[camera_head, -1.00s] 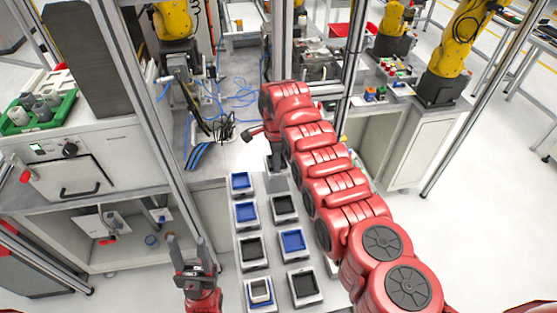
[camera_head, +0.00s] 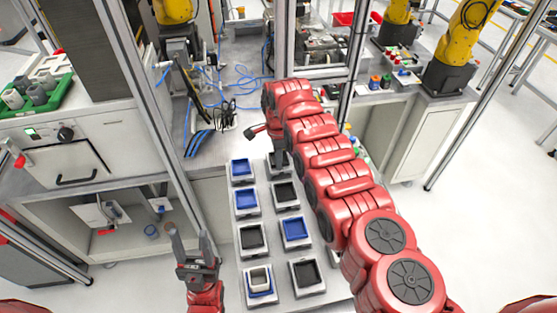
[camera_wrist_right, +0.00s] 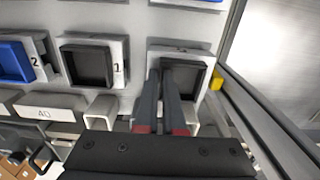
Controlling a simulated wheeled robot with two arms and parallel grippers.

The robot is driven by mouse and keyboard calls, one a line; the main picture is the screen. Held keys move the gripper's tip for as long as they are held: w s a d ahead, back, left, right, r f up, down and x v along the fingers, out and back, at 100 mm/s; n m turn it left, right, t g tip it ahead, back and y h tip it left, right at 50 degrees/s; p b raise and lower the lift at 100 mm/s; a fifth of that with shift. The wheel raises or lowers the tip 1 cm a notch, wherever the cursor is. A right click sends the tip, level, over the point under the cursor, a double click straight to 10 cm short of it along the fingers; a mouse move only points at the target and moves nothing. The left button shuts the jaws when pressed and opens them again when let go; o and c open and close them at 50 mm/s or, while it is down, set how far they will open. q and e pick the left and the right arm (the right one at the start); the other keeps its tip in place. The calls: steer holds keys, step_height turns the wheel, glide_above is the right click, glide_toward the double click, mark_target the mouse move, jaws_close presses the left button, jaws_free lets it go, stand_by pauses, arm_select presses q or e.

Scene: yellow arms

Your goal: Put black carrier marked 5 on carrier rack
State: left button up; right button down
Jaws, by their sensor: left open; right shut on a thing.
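My right gripper (camera_wrist_right: 172,75) is shut on the near wall of a black carrier (camera_wrist_right: 186,82) in the right wrist view. The carrier is at the rack's end place, beside the black carrier marked 1 (camera_wrist_right: 88,65). Its own number is hidden, and I cannot tell whether it rests fully on the rack. In the head view, the right gripper (camera_head: 279,159) is at the far end of the carrier rack's (camera_head: 270,215) right column, with the held carrier mostly covered. My left gripper (camera_head: 188,240) is open and empty, left of the rack.
The rack holds blue carriers (camera_head: 246,200) and black carriers (camera_head: 251,237) in two columns. A blue carrier marked 2 (camera_wrist_right: 15,62) shows in the right wrist view. A metal post (camera_head: 165,130) stands left of the rack. A yellow piece (camera_wrist_right: 217,79) is close right of the held carrier.

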steer(key=shift+f+b, duration=0.3)
steer(key=shift+f, duration=0.1)
steer(key=c, duration=0.9)
jaws_free()
steer(key=shift+c, duration=0.2)
steer(key=shift+r, duration=0.15)
step_height(320, 180, up, 2)
steer(key=shift+r+p, duration=0.25)
steer(key=shift+p, duration=1)
steer(key=shift+r+p, duration=0.6)
steer(key=shift+r, duration=1.55)
